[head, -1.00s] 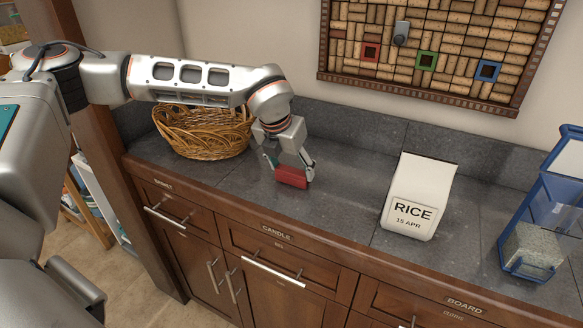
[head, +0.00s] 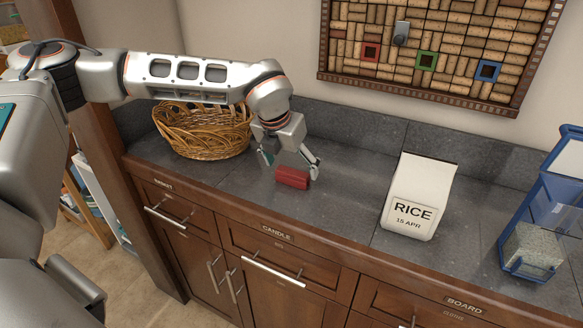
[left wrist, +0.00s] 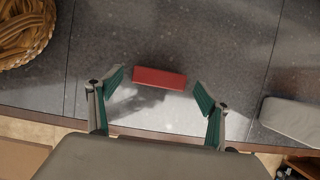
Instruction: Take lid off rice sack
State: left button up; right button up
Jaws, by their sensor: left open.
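The white rice sack (head: 420,190), labelled RICE 15 APR, stands upright on the grey counter, its sloped top showing no lid. A red block (head: 293,178), perhaps the lid, lies on the counter to the left of the sack. My left gripper (head: 291,165) is open just above the red block. In the left wrist view, the red block (left wrist: 160,78) lies between the spread green-padded fingers, apart from both. A pale shape at the right of that view appears to be the sack (left wrist: 291,121). My right gripper is not seen.
A wicker basket (head: 203,132) stands behind my left arm on the counter (head: 345,195). A blue-framed glass container (head: 548,215) stands at the far right. The counter between the red block and the sack is clear. A cork board (head: 440,45) hangs on the wall.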

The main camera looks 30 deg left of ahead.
pick_arm(q)
jog(key=v, duration=1.1)
jog(key=shift+f, duration=0.1)
